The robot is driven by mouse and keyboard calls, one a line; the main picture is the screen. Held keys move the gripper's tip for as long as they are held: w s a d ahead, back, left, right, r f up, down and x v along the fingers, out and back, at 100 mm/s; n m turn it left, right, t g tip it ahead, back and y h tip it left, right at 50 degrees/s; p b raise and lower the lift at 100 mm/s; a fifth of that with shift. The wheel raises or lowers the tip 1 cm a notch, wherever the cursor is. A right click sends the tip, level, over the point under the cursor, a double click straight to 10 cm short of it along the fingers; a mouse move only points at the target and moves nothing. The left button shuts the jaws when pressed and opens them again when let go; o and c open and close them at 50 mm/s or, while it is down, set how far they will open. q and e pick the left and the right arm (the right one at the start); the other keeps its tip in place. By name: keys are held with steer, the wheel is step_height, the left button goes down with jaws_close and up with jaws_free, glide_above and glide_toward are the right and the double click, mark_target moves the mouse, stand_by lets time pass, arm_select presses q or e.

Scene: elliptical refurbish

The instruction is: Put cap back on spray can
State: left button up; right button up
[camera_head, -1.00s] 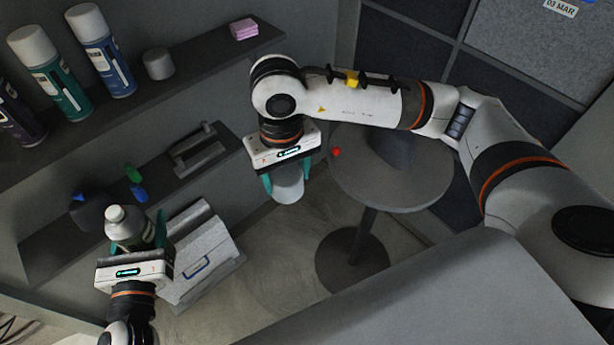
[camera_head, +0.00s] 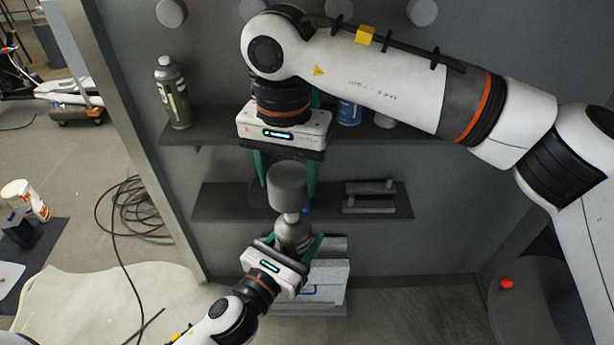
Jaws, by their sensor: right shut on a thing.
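My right gripper (camera_head: 286,180) points down and is shut on a grey cap (camera_head: 288,186), with its green fingers on either side. My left gripper (camera_head: 294,240) comes up from the lower left and is shut on a spray can (camera_head: 293,232). The can stands roughly upright, with its pale nozzle top pointing up. The cap is directly above the can, and its lower edge is at the nozzle. I cannot tell whether they touch. The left gripper hides the can's lower part.
A dark upper shelf (camera_head: 215,120) bears a green spray can (camera_head: 174,98) and a blue can (camera_head: 349,113), partly hidden by my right arm. A lower shelf (camera_head: 225,203) bears a grey tray-like thing (camera_head: 369,196). A round stool with a red button (camera_head: 506,283) is at right. Cables (camera_head: 135,215) lie on the floor.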

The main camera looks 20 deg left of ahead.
steer(key=shift+d+f, duration=0.1)
steer(key=shift+f, duration=2.85)
steer(key=shift+f, duration=0.75)
steer(key=o, duration=1.3)
steer(key=shift+r, duration=3.55)
steer(key=shift+f, duration=0.1)
